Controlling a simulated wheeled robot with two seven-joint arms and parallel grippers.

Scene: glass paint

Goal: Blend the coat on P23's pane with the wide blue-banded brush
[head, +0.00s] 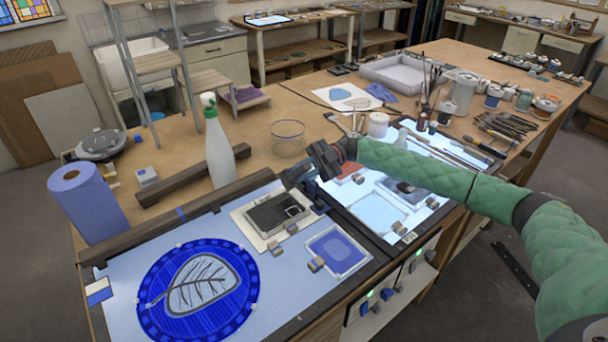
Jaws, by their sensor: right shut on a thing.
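My right gripper (300,176) reaches in from the right over the light table, low above the panes. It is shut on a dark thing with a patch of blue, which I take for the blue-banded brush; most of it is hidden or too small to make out. Just below and left lies a pane with a dark textured coat (268,216) on a pale sheet. A blue-violet pane (338,248) lies in front, and a pale blue pane (374,212) lies to the right. I cannot read which is P23. My left gripper is not in view.
A round blue leaf panel (160,306) fills the left front. A spray bottle (217,150), a paper towel roll (90,209) and a wire-rimmed glass (288,138) stand behind. Small metal blocks (316,264) sit around the panes. Jars and brushes crowd the right back.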

